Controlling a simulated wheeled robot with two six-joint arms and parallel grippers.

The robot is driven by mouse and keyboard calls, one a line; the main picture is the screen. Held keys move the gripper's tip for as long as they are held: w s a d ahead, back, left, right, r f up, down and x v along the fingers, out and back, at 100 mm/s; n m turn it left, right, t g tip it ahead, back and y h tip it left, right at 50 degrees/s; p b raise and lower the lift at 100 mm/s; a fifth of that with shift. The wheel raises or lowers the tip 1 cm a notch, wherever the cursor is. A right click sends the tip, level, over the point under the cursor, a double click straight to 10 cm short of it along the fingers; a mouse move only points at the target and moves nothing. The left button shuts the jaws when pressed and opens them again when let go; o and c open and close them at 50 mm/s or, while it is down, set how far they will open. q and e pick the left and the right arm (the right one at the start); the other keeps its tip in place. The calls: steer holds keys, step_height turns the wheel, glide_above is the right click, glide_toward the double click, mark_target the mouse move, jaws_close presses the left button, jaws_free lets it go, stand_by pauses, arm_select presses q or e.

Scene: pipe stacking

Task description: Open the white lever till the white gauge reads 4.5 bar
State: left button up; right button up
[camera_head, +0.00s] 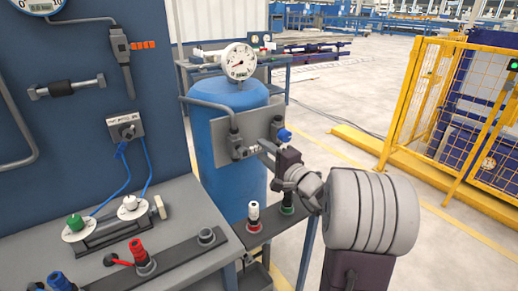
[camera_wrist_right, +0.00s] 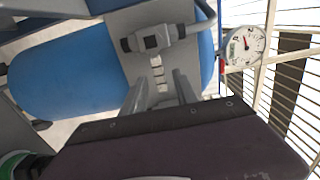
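The white gauge (camera_head: 239,62) sits on top of the blue tank (camera_head: 235,165); its dial and needle show, but the reading is too small to make out. The gauge also shows at the right of the wrist view (camera_wrist_right: 242,46). A grey plate (camera_head: 218,138) on the tank's front carries a grey valve fitting, seen in the wrist view (camera_wrist_right: 152,41). My right gripper (camera_head: 262,147) points at this plate. Its fingers (camera_wrist_right: 160,92) are apart, with small pale pieces seen between them. A white-topped valve (camera_head: 253,211) stands below the right wrist. I cannot tell which part is the white lever.
A yellow fence (camera_head: 415,100) stands at right. Open floor lies between fence and tank.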

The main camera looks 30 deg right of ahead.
mark_target(260, 149)
steer(key=w, duration=0.3)
steer(key=shift+w+a, duration=0.1)
steer(key=shift+a, duration=0.05)
steer(key=shift+c, duration=0.2)
jaws_close()
stand_by(1.1)
